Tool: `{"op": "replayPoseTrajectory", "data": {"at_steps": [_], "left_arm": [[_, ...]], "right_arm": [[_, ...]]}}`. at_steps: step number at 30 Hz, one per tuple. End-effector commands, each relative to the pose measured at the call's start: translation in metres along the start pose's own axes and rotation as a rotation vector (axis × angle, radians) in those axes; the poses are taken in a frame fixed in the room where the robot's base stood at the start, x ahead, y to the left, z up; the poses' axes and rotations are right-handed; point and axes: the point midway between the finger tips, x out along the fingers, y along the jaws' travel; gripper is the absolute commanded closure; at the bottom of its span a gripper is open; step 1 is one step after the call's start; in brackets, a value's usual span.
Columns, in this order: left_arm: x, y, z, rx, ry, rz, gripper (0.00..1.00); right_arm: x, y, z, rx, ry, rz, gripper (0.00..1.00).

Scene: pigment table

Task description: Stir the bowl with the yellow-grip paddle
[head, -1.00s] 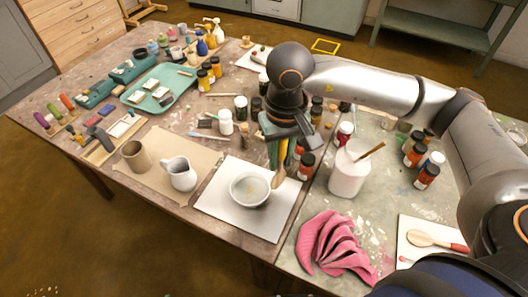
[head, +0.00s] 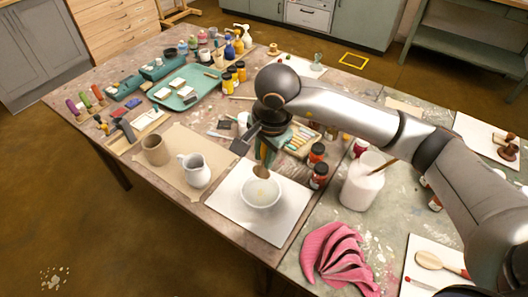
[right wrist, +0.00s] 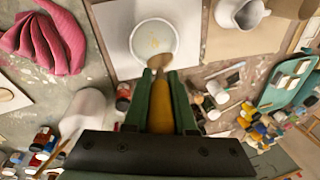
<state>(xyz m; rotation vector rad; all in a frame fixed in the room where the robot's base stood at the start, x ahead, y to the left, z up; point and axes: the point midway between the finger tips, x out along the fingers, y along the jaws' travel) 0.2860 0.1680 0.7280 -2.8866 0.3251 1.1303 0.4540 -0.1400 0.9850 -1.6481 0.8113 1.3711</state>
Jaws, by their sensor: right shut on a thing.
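My right gripper (head: 266,152) is shut on the yellow-grip paddle, which points down with its wooden end (head: 261,171) over the far part of the white bowl (head: 262,196). The right wrist view shows the yellow grip (right wrist: 161,112) between the green fingers and the wooden end at the edge of the bowl (right wrist: 153,38). I cannot tell whether the paddle tip touches the contents. The bowl sits upright on a white sheet (head: 225,200) and has small yellowish specks inside. My left gripper is not in view.
A white pitcher (head: 197,171) and a tan cup (head: 155,150) stand left of the bowl. Dark-capped jars (head: 318,175), a large white container (head: 361,186) and a pink cloth (head: 335,255) lie to the right. A red-handled wooden spoon (head: 430,261) is at lower right.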

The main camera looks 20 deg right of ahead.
Motion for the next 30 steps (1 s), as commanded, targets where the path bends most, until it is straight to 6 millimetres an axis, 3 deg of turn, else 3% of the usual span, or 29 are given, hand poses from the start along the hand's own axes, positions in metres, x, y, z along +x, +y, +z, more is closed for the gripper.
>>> {"op": "replayPoseTrajectory", "data": {"at_steps": [14,30], "left_arm": [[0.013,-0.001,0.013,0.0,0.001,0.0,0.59],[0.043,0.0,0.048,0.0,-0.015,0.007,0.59]], "right_arm": [[0.036,0.016,0.005,-0.002,-0.001,0.002,1.0],[0.081,0.016,0.005,-0.002,0.0,-0.001,1.0]]}}
